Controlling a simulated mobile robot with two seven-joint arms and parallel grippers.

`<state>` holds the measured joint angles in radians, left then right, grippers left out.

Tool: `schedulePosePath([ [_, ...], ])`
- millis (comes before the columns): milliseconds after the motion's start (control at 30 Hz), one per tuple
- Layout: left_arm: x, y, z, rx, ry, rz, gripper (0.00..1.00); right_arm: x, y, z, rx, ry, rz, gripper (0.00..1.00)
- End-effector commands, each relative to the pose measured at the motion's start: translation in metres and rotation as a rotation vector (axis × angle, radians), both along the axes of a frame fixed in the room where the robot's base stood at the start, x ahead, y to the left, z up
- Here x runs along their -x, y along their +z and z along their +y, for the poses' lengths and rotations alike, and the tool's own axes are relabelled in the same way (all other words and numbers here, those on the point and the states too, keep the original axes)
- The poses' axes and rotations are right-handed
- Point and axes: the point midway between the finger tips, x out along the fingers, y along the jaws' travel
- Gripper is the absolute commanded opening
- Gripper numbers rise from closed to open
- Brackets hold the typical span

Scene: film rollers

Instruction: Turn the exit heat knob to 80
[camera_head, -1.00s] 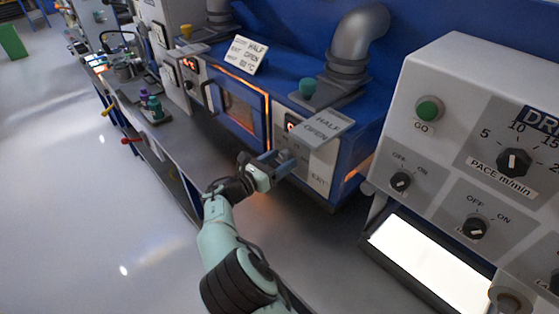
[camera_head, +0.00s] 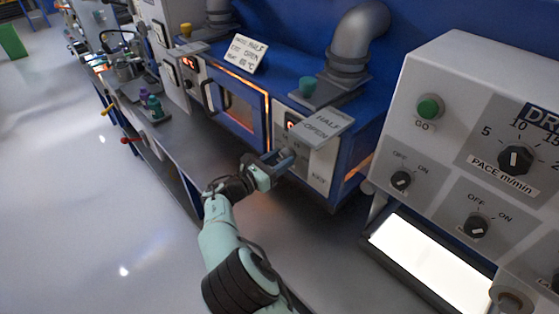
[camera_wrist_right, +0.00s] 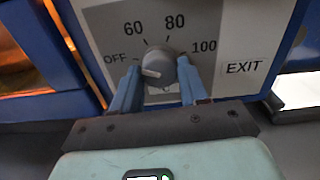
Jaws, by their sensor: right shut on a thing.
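The exit heat knob (camera_wrist_right: 160,68) is a round grey dial on a grey plate, with marks OFF, 60, 80 and 100 and an EXIT label beside it. Its white pointer mark is at the left, toward OFF. My right gripper (camera_wrist_right: 157,85) has its blue fingers on either side of the knob, shut on it. In the head view my right gripper (camera_head: 278,160) reaches the white panel (camera_head: 319,168) at the oven's right end and hides the knob. My left gripper is not in view.
A tilted HALF OPEN plate (camera_head: 322,127) juts out just above my right gripper. A white card (camera_head: 246,53) stands on the blue oven, left of a grey pipe (camera_head: 355,45). A control panel with dark knobs (camera_head: 515,158) stands at the right.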

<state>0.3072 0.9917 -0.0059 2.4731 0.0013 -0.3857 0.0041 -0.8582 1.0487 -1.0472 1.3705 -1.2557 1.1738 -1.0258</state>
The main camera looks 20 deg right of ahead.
Motion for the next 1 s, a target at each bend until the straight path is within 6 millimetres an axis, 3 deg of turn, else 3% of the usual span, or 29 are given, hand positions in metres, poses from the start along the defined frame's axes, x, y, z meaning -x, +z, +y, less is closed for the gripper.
schedulePosePath([
  [1000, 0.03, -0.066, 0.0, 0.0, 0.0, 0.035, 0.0, -0.001, -0.005, 0.001, -0.315, 0.0, -0.894, 0.13],
])
